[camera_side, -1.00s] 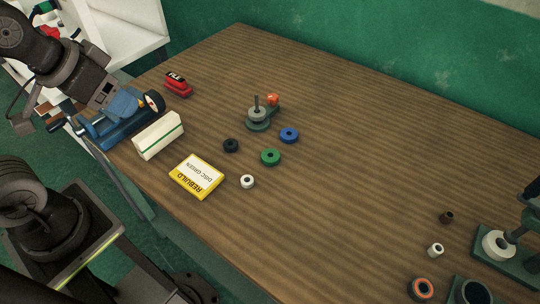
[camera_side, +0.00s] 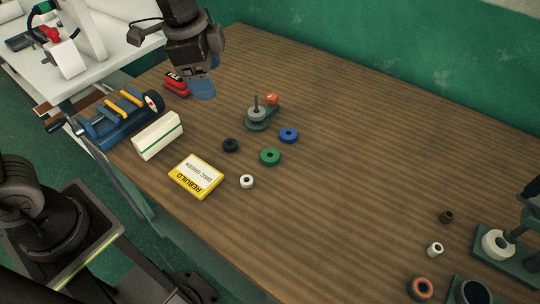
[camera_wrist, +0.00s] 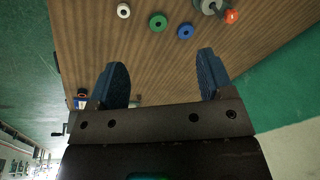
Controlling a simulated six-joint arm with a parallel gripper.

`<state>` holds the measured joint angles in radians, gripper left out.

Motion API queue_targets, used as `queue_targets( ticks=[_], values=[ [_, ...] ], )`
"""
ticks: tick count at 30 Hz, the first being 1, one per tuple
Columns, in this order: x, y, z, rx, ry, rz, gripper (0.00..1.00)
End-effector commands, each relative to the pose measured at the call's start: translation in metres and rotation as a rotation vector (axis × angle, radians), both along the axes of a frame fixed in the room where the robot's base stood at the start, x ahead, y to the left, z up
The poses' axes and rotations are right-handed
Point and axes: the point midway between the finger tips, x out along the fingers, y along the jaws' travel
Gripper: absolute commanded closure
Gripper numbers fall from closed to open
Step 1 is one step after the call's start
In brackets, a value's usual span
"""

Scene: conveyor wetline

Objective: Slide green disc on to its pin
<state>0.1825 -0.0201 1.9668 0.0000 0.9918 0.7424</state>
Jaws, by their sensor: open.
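The green disc (camera_side: 270,157) lies flat on the wooden table, its centre hole facing up; it also shows in the wrist view (camera_wrist: 158,23). The fixture is partly cut off at the top of the wrist view (camera_wrist: 210,5). My gripper (camera_wrist: 162,75) is open and empty, with blue fingers spread. In the side view it hangs above the table's far left part, left of the fixture and apart from the green disc.
A blue disc (camera_side: 289,135), a black disc (camera_side: 231,145) and a white ring (camera_side: 247,181) lie near the green disc. A yellow "REBUILD DISC GREEN" box (camera_side: 197,176), white-green block (camera_side: 158,136), blue vise (camera_side: 118,118) and red file block (camera_side: 177,84) stand left. The table's middle right is clear.

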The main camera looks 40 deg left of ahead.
Motion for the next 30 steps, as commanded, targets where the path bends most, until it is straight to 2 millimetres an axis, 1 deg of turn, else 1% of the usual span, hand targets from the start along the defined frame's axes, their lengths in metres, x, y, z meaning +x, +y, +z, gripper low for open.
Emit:
queue_targets(
  ticks=[1, 3, 6, 10, 12, 15, 19, 27, 30],
  values=[
    [0.016, -0.012, -0.013, 0.019, 0.034, -0.091, 0.26],
    [0.033, -0.025, -0.028, 0.043, 0.068, -0.215, 0.26],
    [0.054, -0.044, -0.052, 0.069, 0.113, -0.377, 0.26],
    [0.071, -0.063, -0.078, 0.089, 0.155, -0.537, 0.26],
    [0.077, -0.069, -0.088, 0.095, 0.169, -0.593, 0.26],
    [0.080, -0.074, -0.097, 0.100, 0.180, -0.637, 0.26],
    [0.081, -0.075, -0.112, 0.100, 0.185, -0.650, 0.26],
    [0.080, -0.075, -0.163, 0.100, 0.185, -0.647, 0.26],
    [0.081, -0.075, -0.175, 0.100, 0.183, -0.646, 0.26]
  ],
)
